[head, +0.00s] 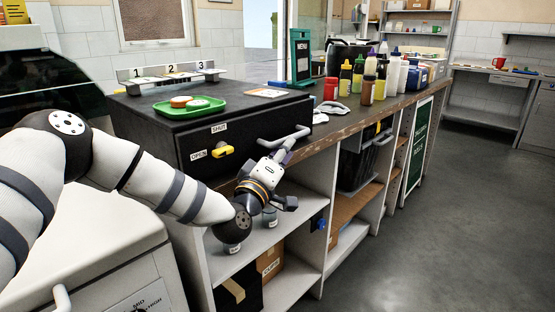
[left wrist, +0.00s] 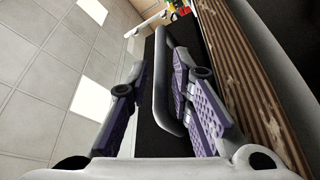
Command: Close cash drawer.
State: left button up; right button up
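The cash drawer is in the black box (head: 245,140) on the near end of the counter. Its front carries a grey bar handle (head: 285,137) and a yellow lever (head: 222,151) with OPEN and SHUT labels. I see no clear gap showing how far the drawer stands out. My left gripper (head: 283,156) is at the handle, in front of the drawer face. In the left wrist view, the handle (left wrist: 166,85) lies between the open purple fingers (left wrist: 160,95), close to the right one; I cannot tell whether they touch. The left finger is apart from it. My right gripper is not in view.
A green tray (head: 189,106) and a numbered rack (head: 168,75) stand on top of the box. Several bottles (head: 369,82) stand farther along the counter. Open shelves (head: 290,228) lie below my left gripper. The floor (head: 430,230) at right is clear.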

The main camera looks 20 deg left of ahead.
pick_arm(q)
jog(key=v, duration=0.6)
jog(key=shift+s, duration=0.3)
